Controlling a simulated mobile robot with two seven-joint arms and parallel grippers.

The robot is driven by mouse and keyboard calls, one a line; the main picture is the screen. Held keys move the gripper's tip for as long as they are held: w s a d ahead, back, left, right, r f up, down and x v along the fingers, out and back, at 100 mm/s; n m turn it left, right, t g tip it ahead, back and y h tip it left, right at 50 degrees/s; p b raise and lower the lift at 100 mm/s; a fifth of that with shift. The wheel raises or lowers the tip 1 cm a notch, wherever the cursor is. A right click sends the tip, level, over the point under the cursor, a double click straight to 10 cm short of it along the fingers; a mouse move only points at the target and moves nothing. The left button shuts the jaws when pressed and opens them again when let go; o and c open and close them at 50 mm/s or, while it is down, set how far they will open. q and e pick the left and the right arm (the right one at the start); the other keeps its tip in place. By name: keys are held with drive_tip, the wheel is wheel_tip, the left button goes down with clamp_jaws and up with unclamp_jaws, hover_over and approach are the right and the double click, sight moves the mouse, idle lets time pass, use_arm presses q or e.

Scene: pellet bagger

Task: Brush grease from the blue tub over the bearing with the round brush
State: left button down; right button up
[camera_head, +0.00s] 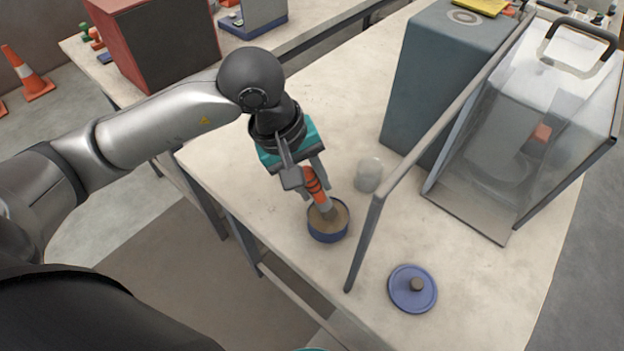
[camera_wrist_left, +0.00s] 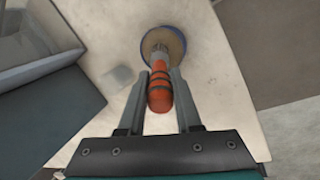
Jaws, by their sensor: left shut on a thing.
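My left gripper (camera_head: 309,184) is shut on the orange, black-banded handle of the round brush (camera_head: 315,187). The brush points down, and its head is at the blue tub (camera_head: 328,236), over or in the tan grease; the exact contact is hard to tell. The left wrist view shows the brush handle (camera_wrist_left: 160,88) between the fingers (camera_wrist_left: 158,88), with the tub (camera_wrist_left: 178,35) beyond it. The tub stands open near the table's front edge. A blue lid with a dark knob (camera_head: 412,289) lies apart on the table. The bearing cannot be made out for certain. My right gripper is not in view.
A clear-panelled guard with a black handle (camera_head: 582,45) stands at the right, beside a grey-blue machine housing (camera_head: 430,75). A grey post and slanted rail (camera_head: 372,225) rise close to the tub. A small translucent object (camera_head: 368,175) sits behind the tub.

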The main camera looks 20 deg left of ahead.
use_arm(q)
drive_tip(key=shift+s+f, duration=0.1)
drive_tip(key=shift+f, duration=0.05)
drive_tip(key=shift+r+p, duration=1.85)
drive_tip(key=shift+r, duration=1.75)
